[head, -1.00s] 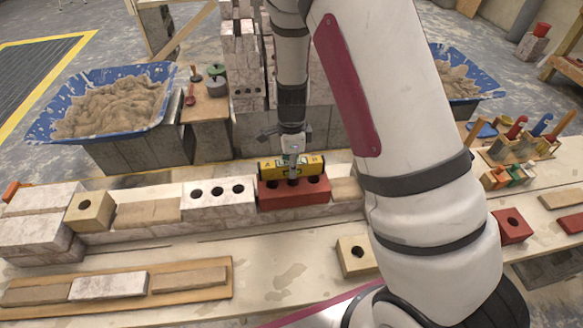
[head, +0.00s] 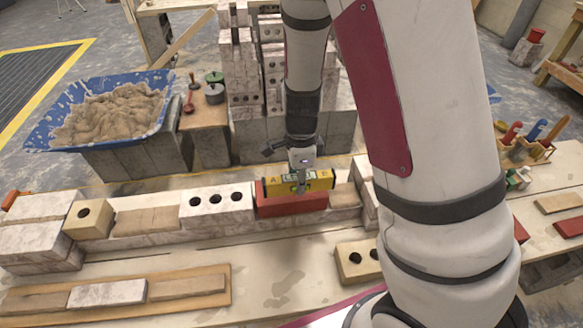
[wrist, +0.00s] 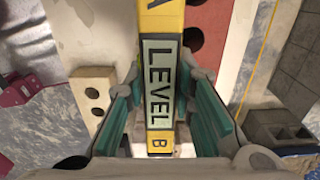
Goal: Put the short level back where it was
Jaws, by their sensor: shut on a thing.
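The short level (head: 321,184) is a small yellow bar with a pale panel and the letters A and B at its ends. My gripper (head: 301,186) is shut on its middle. In the wrist view, the level (wrist: 159,22) lies between the teal finger pads of my gripper (wrist: 160,72), and the word LEVEL is readable. The level is over the red brick (head: 290,207) in the wall row and hides that brick's top holes in the head view.
A white three-hole brick (head: 217,203) and a tan one-hole block (head: 88,219) stand left in the row. A blue mortar tub (head: 42,135) is at back left. A tall brick stack (head: 240,70) stands behind my gripper. A tool holder (head: 522,152) is at right. The front bench has bare patches.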

